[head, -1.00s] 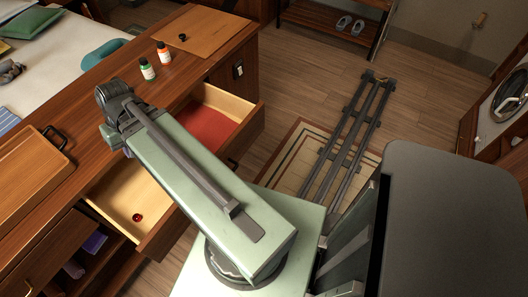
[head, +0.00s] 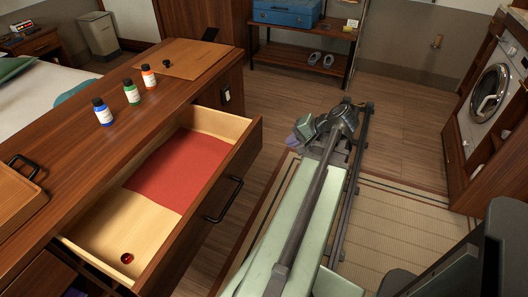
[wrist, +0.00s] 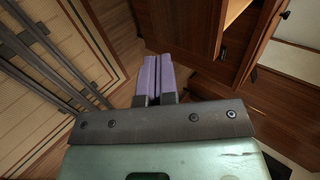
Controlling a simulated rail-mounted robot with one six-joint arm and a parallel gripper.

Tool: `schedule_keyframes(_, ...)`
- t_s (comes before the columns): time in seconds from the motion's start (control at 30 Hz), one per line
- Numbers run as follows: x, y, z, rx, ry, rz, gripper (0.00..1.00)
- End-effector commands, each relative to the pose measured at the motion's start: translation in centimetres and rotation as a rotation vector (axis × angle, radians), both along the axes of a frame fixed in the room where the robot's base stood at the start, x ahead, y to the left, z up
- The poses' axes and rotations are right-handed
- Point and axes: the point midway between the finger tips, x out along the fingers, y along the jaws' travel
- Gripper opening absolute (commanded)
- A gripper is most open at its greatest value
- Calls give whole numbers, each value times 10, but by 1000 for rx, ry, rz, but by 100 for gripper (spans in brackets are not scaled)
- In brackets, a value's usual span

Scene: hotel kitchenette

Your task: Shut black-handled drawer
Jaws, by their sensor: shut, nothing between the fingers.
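The drawer with the black handle (head: 223,199) stands pulled out of the wooden counter in the head view. Its front panel (head: 190,215) faces right, and its inside shows a red sheet (head: 182,171) and a small red round object (head: 127,258). My gripper (head: 292,141) is out over the floor, to the right of the drawer front and apart from it. In the wrist view its purple fingers (wrist: 153,78) are together with nothing between them. A pale wooden interior (wrist: 235,10) shows at the top of the wrist view; I cannot tell surely which part it is.
Blue (head: 102,112), green (head: 131,92) and orange (head: 149,77) labelled bottles stand on the counter top, near a cutting board (head: 180,58). A rail (head: 355,165) runs over the rug (head: 400,215). A washing machine (head: 489,95) is at the right. Floor lies clear beyond the drawer.

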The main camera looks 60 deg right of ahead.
Motion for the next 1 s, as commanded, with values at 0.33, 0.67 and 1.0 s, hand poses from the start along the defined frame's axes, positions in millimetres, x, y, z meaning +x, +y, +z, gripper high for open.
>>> schedule_keyframes(0.33, 33, 7, -37, 0, 3, 6, 0)
schedule_keyframes(0.67, 87, 17, -68, 0, 3, 8, 0)
schedule_keyframes(1.0, 113, 22, -67, -1, 3, 3, 0)
